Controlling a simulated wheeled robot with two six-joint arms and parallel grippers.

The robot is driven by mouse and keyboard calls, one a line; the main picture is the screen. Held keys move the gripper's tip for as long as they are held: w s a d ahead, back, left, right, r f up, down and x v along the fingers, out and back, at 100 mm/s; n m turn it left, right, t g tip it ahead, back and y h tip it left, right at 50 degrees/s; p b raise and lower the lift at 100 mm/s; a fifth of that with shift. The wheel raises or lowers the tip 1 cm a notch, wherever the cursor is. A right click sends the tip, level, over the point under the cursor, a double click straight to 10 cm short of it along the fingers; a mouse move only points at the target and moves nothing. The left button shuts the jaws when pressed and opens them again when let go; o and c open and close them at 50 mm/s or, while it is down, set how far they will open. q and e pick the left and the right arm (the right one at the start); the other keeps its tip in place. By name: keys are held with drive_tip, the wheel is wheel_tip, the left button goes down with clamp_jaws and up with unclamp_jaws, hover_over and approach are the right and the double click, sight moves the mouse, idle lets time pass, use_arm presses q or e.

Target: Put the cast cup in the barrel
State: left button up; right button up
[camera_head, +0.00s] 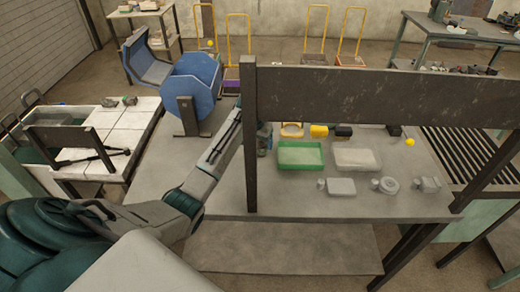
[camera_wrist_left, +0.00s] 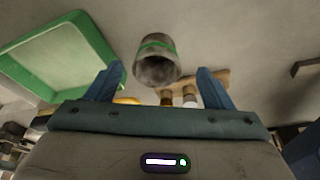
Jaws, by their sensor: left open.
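The cast cup (camera_wrist_left: 157,62), a grey cylinder with a green band, shows in the left wrist view with its dark open end toward me. It lies ahead of and between the fingers of my left gripper (camera_wrist_left: 161,78), which are spread open and do not appear to touch it. In the head view my left gripper (camera_head: 264,140) is over the table beside a dark post, partly hidden, and I cannot make out the cup there. The barrel (camera_head: 195,92) is a blue faceted drum on a stand at the table's back left. My right gripper is not in view.
A dark frame (camera_head: 370,93) with posts stands across the near side of the table. A green tray (camera_head: 302,167), a pale tray (camera_head: 357,159), several grey castings and a yellow-and-black tool (camera_head: 330,131) lie right of my gripper. Bare table (camera_head: 225,185) shows at left.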

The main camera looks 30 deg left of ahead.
sight(260, 147)
use_arm(q)
drive_tip(key=x, duration=0.1)
drive_tip(key=p+x, duration=0.1)
drive_tip(key=x, duration=0.1)
drive_tip(key=shift+w+d, duration=0.25)
drive_tip(key=shift+w+a+f+p, duration=0.15)
drive_tip(key=shift+f+p, duration=0.15)
drive_tip(key=shift+f, duration=0.4)
drive_tip(key=c, duration=1.1)
drive_tip(key=shift+c, duration=0.3)
